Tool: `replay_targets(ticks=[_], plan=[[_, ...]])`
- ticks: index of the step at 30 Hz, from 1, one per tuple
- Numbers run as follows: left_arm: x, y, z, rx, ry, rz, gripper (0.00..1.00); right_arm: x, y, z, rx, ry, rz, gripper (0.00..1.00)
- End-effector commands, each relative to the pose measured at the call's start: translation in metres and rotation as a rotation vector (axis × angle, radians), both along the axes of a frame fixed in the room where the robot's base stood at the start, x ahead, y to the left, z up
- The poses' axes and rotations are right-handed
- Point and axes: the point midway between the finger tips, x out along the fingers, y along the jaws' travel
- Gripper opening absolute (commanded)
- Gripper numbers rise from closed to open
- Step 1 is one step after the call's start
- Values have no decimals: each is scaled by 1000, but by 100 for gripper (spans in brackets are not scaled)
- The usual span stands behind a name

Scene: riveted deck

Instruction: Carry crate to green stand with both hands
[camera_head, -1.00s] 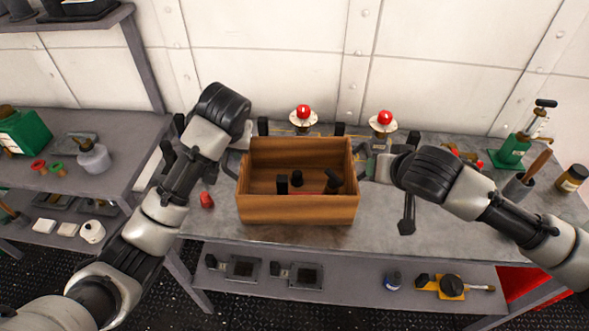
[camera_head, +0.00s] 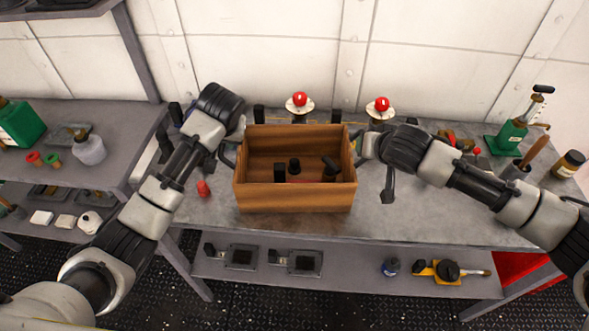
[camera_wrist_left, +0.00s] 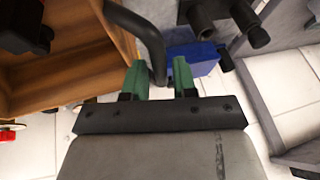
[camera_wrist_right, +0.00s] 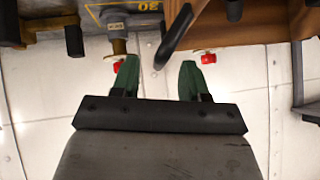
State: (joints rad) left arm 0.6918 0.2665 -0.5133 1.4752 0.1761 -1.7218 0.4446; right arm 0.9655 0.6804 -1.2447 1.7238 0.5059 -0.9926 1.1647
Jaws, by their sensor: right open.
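The wooden crate (camera_head: 295,199) stands level on the grey workbench, with several black objects inside. My left gripper (camera_wrist_left: 159,62) is at its left side; the crate's dark handle (camera_wrist_left: 148,35) passes between its green fingers, and whether they press on it is unclear. My right gripper (camera_wrist_right: 158,68) is open at the right side. A dark bar, seemingly the right handle (camera_wrist_right: 176,38), lies just ahead of and between its fingertips. In the head view both hands partly hide the handles. I cannot make out a green stand.
Two red-topped buttons (camera_head: 299,101) stand behind the crate. A small red item (camera_head: 203,188) lies left of it. A green pump (camera_head: 507,138) stands at the bench's right end. Another bench (camera_head: 95,183) is at the left. The bench top in front of the crate is clear.

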Motion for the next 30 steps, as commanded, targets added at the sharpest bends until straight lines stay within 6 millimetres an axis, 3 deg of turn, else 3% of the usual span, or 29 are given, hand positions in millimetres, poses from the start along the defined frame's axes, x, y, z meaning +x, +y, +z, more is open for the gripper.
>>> replay_targets(ticks=[7,18,19,24,27,30], plan=[[10,7,-26,1,2,0,27,20,5,-19,-1,-1,-1,44],[12,8,-30,0,-1,-1,27,23,6,-23,0,-1,0,44],[12,8,-30,0,-1,-1,26,23,6,-23,0,-1,0,43],[12,7,-30,0,-1,0,0,23,6,-23,0,-1,0,17],[12,7,-30,0,-1,0,0,23,6,-23,0,0,0,2],[12,7,-30,0,-1,0,0,23,6,-23,0,0,0,0]])
